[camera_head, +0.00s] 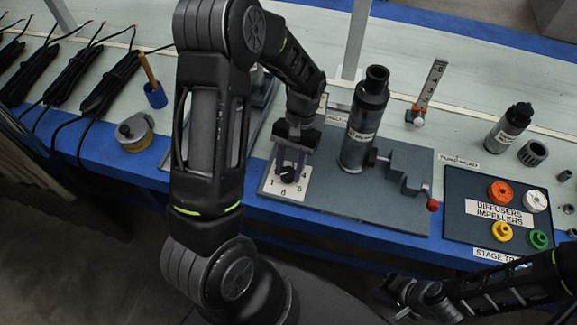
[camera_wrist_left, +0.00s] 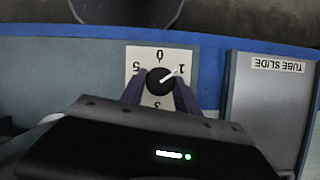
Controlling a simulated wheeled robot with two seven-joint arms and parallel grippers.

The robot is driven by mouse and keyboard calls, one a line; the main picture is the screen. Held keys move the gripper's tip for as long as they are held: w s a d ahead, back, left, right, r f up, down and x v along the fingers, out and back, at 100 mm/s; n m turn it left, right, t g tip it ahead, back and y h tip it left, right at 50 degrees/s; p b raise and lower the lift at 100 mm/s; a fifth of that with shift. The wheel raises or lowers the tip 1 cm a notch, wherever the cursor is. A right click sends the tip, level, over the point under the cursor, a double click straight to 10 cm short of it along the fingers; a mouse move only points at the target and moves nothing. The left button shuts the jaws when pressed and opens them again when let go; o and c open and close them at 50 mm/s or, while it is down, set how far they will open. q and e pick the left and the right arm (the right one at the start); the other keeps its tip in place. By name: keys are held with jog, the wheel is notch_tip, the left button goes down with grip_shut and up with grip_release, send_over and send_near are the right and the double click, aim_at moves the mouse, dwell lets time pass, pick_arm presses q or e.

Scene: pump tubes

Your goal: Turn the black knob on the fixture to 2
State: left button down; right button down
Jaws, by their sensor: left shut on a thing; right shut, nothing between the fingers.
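The black knob (camera_wrist_left: 160,81) sits on a white dial plate (camera_wrist_left: 133,61) of the fixture (camera_head: 322,195). In the left wrist view its white pointer line points toward the upper right, at the 1. The 0, 5 and 3 also show; the 2 is hidden. My left gripper (camera_head: 291,170) reaches down over the dial in the head view. It is shut on the knob, with one finger on each side in the left wrist view (camera_wrist_left: 160,92). My right gripper (camera_head: 396,292) is shut and empty at the lower right, away from the fixture.
A dark upright cylinder (camera_head: 364,120) and a stepped block (camera_head: 404,168) stand on the fixture right of the dial. A red ball (camera_head: 433,205) is at its front right. A labelled tray (camera_head: 462,190) holds coloured rings. Black cable bundles (camera_head: 112,82) lie left.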

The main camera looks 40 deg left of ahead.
pick_arm(q)
jog(key=m+y, duration=0.1)
jog(key=m, duration=0.2)
jog(key=m+y, duration=0.1)
jog(key=m, duration=0.2)
jog(key=shift+d+m+t+y, duration=0.2)
jog(key=shift+m+t+y, duration=0.1)
jog(key=m+y, duration=0.1)
jog(key=m, duration=0.2)
jog(key=m+t, duration=0.1)
jog(key=m, duration=0.2)
jog(key=shift+d+t+y, duration=0.1)
jog(key=shift+t+y, duration=0.2)
jog(key=shift+y, duration=0.1)
jog(key=shift+m, duration=0.3)
jog(key=c, duration=0.9)
grip_release()
jog(key=shift+s, duration=0.1)
jog(key=v, duration=0.8)
jog(key=shift+p, duration=0.3)
